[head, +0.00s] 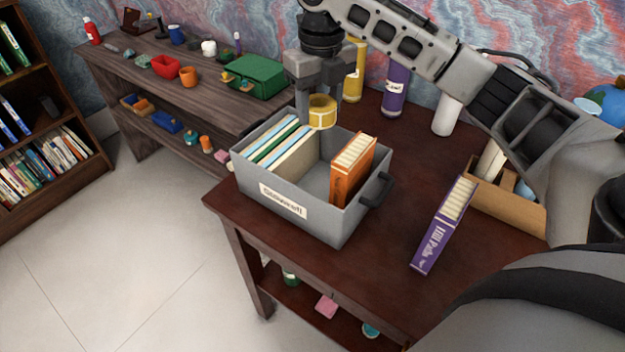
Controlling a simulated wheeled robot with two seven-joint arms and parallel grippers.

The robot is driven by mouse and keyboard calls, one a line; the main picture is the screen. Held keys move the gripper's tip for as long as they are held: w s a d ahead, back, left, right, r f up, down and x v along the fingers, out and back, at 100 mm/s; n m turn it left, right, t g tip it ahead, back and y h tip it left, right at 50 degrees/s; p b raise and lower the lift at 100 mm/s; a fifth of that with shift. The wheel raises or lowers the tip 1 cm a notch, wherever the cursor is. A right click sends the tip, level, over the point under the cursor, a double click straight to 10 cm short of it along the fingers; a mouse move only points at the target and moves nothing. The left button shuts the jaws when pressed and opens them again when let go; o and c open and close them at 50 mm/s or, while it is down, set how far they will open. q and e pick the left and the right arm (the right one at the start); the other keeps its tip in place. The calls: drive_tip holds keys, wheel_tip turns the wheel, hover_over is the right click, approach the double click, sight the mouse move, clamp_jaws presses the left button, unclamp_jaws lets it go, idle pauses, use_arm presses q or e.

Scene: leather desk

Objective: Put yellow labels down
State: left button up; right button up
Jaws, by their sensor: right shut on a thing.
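The yellow labels, a yellow roll (322,112), are held by my right gripper (322,98). The gripper points down and is shut on the roll. The roll is above the back part of a grey bin (330,225) on the dark red desk (310,262). I cannot tell how far the roll is above the bin's back rim. My left gripper is not in view.
The bin holds several thin files (277,142) at left and an orange book (352,167) at right. Yellow (354,72) and purple (394,88) bottles stand behind. The front desk is clear.

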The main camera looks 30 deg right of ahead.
wheel_tip(320, 180, down, 6)
drive_tip(key=w+b, duration=0.1)
drive_tip(key=b, duration=0.2)
hover_over(316, 192)
wheel_tip(316, 192, down, 10)
drive_tip(key=shift+r, duration=0.15)
wheel_tip(316, 192, down, 5)
drive_tip(key=shift+f, duration=0.1)
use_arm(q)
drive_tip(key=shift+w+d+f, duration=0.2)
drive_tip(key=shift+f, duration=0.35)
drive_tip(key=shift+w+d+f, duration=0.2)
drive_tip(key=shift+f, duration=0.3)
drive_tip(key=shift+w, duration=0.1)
use_arm(e)
drive_tip(key=o, duration=1)
drive_tip(key=shift+f, duration=0.1)
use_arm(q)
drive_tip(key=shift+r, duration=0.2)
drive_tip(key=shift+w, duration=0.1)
